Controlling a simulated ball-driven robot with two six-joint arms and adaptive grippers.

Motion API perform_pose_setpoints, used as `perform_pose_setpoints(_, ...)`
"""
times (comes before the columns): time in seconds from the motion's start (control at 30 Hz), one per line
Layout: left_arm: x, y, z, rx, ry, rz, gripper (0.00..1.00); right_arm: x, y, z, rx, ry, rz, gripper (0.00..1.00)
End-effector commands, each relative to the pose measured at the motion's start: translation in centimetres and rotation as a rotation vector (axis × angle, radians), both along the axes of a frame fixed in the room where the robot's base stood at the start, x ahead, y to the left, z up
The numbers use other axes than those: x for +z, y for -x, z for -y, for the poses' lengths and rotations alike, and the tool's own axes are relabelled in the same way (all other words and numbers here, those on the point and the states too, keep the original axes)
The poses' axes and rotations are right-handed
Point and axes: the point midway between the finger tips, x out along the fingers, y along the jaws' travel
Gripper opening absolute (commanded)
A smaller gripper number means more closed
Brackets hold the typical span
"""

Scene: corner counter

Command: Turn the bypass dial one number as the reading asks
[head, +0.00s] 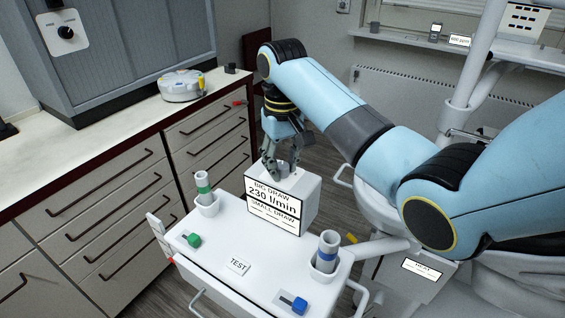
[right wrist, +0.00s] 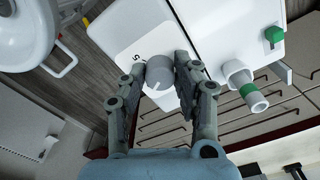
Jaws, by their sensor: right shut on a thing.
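The white box (head: 308,202) stands at the back of the white cart top. Its front display (head: 273,205) reads "BIG DRAW 230 l/min", with "SMALL DRAW" and smaller unreadable text below. The bypass dial (right wrist: 159,74), a round grey knob, sits on the white top face of the box in the right wrist view. A dark mark like an "S" or "5" shows beside it; the other markings are hidden or too small. My right gripper (head: 281,170) comes down from above and is shut on the dial, one finger on each side (right wrist: 161,62). My left gripper is out of view.
The cart top (head: 200,262) carries a green-banded tube (head: 203,184), a blue-banded tube (head: 327,250), green (head: 193,240) and blue (head: 294,303) valve handles and a TEST label (head: 238,266). Drawers stand at left, a dental chair at right.

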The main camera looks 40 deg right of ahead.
Motion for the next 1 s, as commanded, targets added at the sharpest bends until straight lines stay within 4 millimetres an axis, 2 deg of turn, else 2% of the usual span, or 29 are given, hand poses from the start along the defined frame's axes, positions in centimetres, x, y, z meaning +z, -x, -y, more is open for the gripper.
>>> perform_pose_setpoints(0.5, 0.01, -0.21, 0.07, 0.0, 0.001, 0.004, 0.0, 0.04, -0.09, 0.01, 0.028, 0.0, 0.003, 0.0)
perform_pose_setpoints(0.53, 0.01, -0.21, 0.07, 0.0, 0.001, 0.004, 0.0, 0.04, -0.09, 0.01, 0.028, 0.0, 0.003, 0.31)
perform_pose_setpoints(0.7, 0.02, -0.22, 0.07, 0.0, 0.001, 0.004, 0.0, 0.04, -0.07, 0.01, 0.028, 0.0, 0.002, 0.53)
perform_pose_setpoints(1.0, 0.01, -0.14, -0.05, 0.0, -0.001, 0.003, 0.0, 0.01, -0.02, -0.01, 0.027, 0.0, 0.001, 0.53)
